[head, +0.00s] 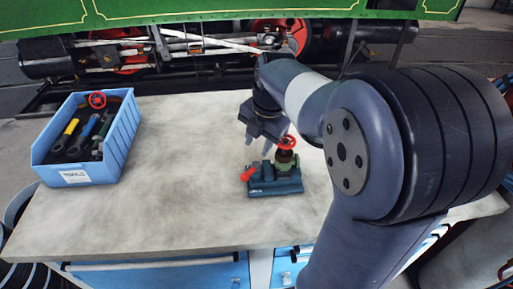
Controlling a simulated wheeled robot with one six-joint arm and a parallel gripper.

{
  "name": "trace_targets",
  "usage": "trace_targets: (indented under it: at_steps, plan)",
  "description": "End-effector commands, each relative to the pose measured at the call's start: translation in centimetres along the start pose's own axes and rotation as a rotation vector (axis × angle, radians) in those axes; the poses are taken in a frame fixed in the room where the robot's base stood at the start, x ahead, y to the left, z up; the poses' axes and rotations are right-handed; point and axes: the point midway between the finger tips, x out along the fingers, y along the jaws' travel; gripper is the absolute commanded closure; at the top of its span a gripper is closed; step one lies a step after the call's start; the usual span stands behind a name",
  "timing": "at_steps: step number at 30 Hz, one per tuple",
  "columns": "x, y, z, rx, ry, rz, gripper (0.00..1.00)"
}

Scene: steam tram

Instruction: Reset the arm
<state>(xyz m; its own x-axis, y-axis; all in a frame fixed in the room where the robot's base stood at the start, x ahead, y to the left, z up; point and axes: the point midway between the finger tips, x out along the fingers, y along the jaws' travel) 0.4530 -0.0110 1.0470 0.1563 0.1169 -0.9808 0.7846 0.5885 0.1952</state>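My gripper (268,139) hangs at the end of my arm over the middle of the workbench, pointing down. Its two fingers look spread apart with nothing between them. It is just above and behind a small dark teal fixture (274,182) that stands on the bench. The fixture carries a green valve body with a red handwheel (287,142) on top and a red part at its left side. I cannot tell whether a finger touches the handwheel. My arm hides the right side of the bench.
A blue bin (122,143) with tools and a red handwheel stands at the bench's left. The grey workbench top (180,215) is clear between bin and fixture. Blue drawers (160,271) are below its front edge. A green steam tram (200,10) with red wheels stands behind.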

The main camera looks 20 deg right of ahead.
Motion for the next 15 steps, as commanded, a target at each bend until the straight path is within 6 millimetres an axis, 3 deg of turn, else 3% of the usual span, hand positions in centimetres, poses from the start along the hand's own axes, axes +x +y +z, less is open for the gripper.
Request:
trace_targets:
  at_steps: [10, 15]
  plan:
    - [0.3, 0.0, 0.0, 0.0, 0.001, -0.001, 0.63]
    - [2.2, 0.0, 0.0, -0.001, 0.002, -0.003, 0.63]
